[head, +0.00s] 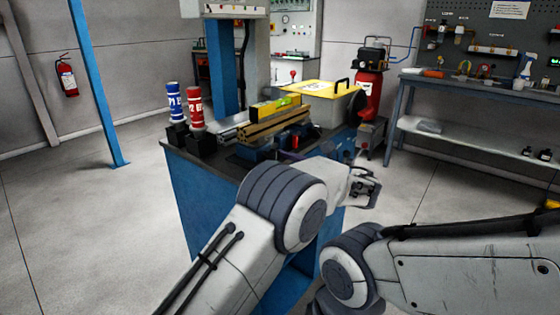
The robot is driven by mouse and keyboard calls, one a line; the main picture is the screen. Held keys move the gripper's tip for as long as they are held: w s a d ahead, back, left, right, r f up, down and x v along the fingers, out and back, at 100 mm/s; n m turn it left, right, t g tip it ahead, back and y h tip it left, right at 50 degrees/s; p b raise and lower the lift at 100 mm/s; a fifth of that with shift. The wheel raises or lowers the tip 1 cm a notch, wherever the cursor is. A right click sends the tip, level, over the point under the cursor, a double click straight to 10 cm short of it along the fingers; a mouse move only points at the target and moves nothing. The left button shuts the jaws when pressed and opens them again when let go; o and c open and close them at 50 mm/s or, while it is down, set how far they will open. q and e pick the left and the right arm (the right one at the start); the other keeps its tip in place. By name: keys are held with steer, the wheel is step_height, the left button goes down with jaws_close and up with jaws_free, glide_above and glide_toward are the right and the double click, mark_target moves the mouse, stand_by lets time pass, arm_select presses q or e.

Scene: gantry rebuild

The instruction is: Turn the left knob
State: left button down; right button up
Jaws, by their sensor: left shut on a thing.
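My left arm reaches up from the bottom of the head view, and its left gripper (364,190) is at the right front side of the blue workbench (205,207). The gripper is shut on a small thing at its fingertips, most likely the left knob. The fingers and wrist hide the knob, so I cannot see its shape or how far it is turned. My right arm comes in from the right and crosses the lower right, but its gripper is out of view.
Blue (174,100) and red (195,106) cans stand at the workbench's left. A yellow level (275,106) lies on metal profiles near a yellow-lidded box (313,90). A red compressor tank (369,90) stands behind. A grey shelf bench (470,92) is at right. The left floor is clear.

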arm_select(q)
steer(key=n+b, duration=0.1)
steer(key=n, duration=0.2)
steer(key=shift+d+n, duration=0.1)
steer(key=shift+n, duration=0.3)
steer(key=shift+c, duration=1.4)
jaws_free()
